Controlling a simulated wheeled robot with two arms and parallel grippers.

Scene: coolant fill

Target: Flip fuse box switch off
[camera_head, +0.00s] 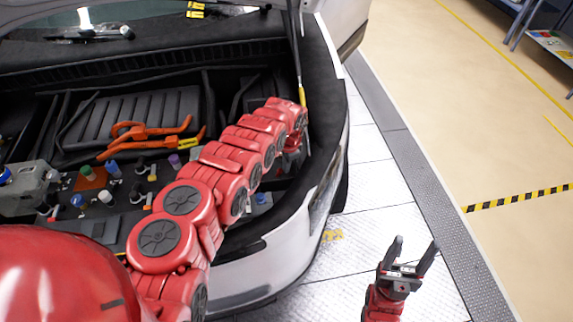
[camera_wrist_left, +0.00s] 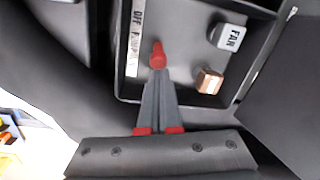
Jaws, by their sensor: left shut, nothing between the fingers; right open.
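In the left wrist view, an open dark fuse box (camera_wrist_left: 252,9) holds a red switch lever (camera_wrist_left: 157,54) beside a white label strip (camera_wrist_left: 137,38) reading "OFF" and partly legible "PUMP". My left gripper (camera_wrist_left: 159,74) is shut, its fingertips right at the red lever. I cannot tell whether they touch it, and they partly hide its base. In the head view my left gripper (camera_head: 288,158) is down in the right corner of the engine bay, largely hidden by my arm. My right gripper (camera_head: 410,256) is open and empty, outside the car over the floor.
Inside the box, a grey block marked "FAN" (camera_wrist_left: 229,37) and a copper-coloured block (camera_wrist_left: 208,81) stand right of the lever. The engine bay holds orange cables (camera_head: 150,133) and several coloured caps. A prop rod (camera_head: 299,55) rises close to my left wrist.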

